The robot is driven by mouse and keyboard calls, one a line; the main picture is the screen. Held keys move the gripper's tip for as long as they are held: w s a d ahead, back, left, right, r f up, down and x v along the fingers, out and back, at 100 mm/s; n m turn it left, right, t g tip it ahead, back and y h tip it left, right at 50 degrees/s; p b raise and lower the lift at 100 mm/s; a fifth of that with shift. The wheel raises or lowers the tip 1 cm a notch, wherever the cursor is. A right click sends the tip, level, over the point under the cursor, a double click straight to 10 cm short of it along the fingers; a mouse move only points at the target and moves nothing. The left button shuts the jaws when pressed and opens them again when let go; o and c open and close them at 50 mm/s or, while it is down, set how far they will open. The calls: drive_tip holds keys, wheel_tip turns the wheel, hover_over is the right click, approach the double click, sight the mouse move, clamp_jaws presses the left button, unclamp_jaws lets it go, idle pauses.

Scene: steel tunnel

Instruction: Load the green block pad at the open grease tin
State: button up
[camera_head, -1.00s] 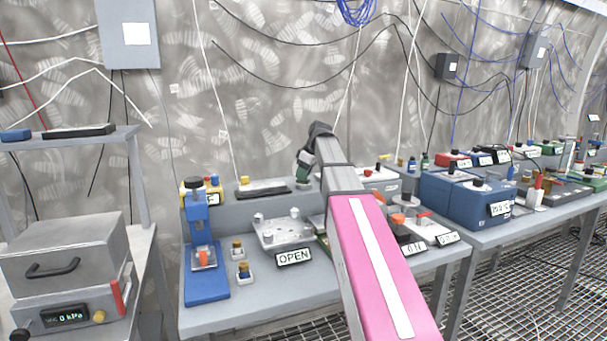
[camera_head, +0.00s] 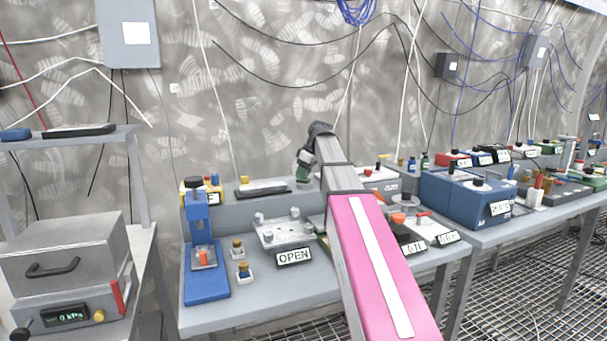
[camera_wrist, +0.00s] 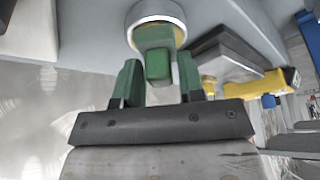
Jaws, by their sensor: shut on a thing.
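My gripper (camera_head: 303,174) is low over the back of the bench in the head view, with its dark green fingers pointing down. The arm and fingers hide this spot in the head view.
A dark flat tray (camera_head: 262,190) lies left of my gripper. A metal plate (camera_head: 283,232) with pegs stands in front, near an OPEN sign (camera_head: 294,256). A blue press (camera_head: 203,250) is at the left, a blue box (camera_head: 466,198) at the right.

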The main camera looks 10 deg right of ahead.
drive_tip(key=shift+r, duration=3.45)
